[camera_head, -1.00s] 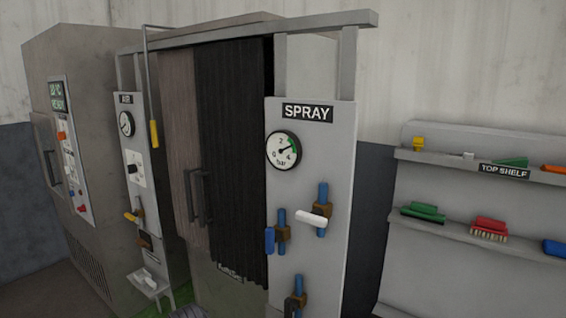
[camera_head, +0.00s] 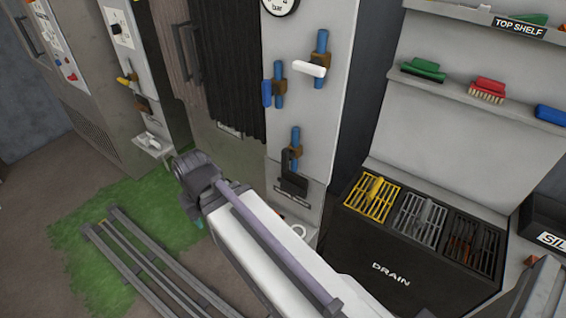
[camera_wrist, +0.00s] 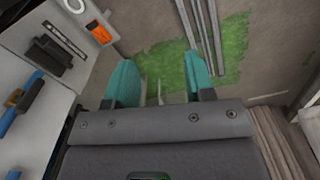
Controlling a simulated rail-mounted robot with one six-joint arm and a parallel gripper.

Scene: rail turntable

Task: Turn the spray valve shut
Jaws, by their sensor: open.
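The grey spray panel (camera_head: 308,130) stands in the middle of the head view. It carries three valves on blue pipe stubs with brown bodies. The upper right valve has a white lever (camera_head: 310,68) lying across its pipe. The left one has a blue lever (camera_head: 267,93) hanging along its pipe. The lowest has a black lever (camera_head: 286,163), partly hard to make out. My gripper (camera_head: 197,222) is low and left of the panel, apart from the valves. In the wrist view its two teal fingers (camera_wrist: 160,82) are wide apart and empty, with the panel at left.
A black drain unit (camera_head: 395,250) with yellow, grey and dark grates stands right of the panel. Shelves with brushes (camera_head: 486,90) hang above it. Grey rails (camera_head: 150,265) lie on the floor by a green mat (camera_head: 75,230). A dark curtain (camera_head: 230,70) hangs left of the panel.

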